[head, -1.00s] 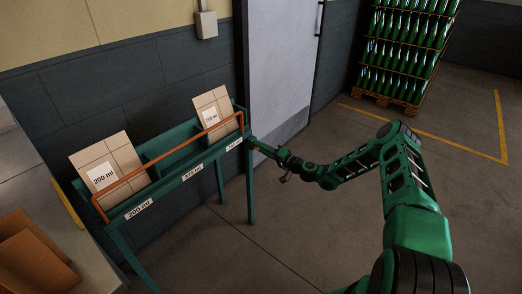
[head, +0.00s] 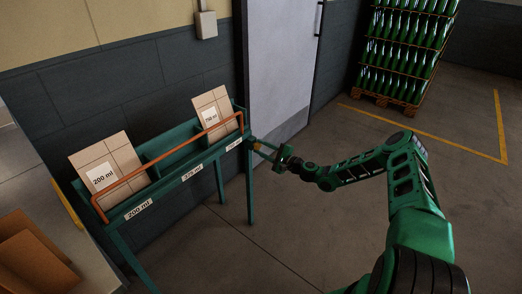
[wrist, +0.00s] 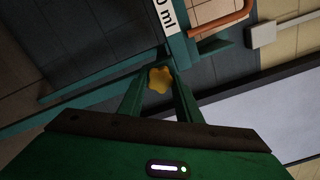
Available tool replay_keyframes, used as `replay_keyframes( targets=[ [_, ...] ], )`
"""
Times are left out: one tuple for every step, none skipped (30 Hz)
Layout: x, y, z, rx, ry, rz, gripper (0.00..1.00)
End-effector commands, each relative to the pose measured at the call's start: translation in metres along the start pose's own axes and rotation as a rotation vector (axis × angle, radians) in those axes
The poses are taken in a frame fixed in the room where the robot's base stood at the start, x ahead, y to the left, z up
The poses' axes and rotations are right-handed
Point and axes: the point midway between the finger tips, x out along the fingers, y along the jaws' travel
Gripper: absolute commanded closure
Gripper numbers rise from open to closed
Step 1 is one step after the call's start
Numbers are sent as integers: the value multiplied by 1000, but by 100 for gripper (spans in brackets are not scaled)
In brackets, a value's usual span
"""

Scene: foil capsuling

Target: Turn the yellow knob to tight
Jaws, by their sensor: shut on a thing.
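The yellow knob (wrist: 160,79) is lobed and sits between the two green fingers in the wrist view. It shows as a small yellow spot (head: 256,146) at the right end of the green rack (head: 164,156) in the head view. My gripper (head: 257,145) reaches that end from the right. Its fingers are shut on the knob, one at each side of it in the wrist view. The knob's stem and any tight mark are not visible.
The rack holds a box labelled 200 ml (head: 108,168) and another box (head: 213,112) behind an orange rail (head: 165,166). A pale door (head: 282,70) stands behind. Green bottles (head: 408,50) stack on a pallet at the back right. Open floor lies below my arm.

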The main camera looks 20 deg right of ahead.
Motion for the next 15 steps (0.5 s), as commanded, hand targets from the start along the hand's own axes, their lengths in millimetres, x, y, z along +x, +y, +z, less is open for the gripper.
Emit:
replay_keyframes(
  targets=[
    [-3,-1,-8,41,14,-3,91],
    [-3,-1,-7,70,14,-3,92],
    [-3,-1,-7,108,14,-2,92],
    [-3,0,-7,137,13,-2,91],
    [-3,0,-7,166,13,-3,91],
    [-3,0,-7,204,13,-3,91],
    [-3,0,-7,233,13,-3,91],
    [-3,0,-7,260,13,-3,91],
    [-3,0,-7,297,14,-3,91],
    [-4,0,-7,324,14,-3,91],
    [-4,0,-7,351,14,-4,91],
    [-3,0,-7,387,13,-4,91],
    [-3,0,-7,413,12,-4,91],
    [-3,0,-7,438,12,-4,91],
    [-3,1,-6,470,12,-3,91]
  ],
)
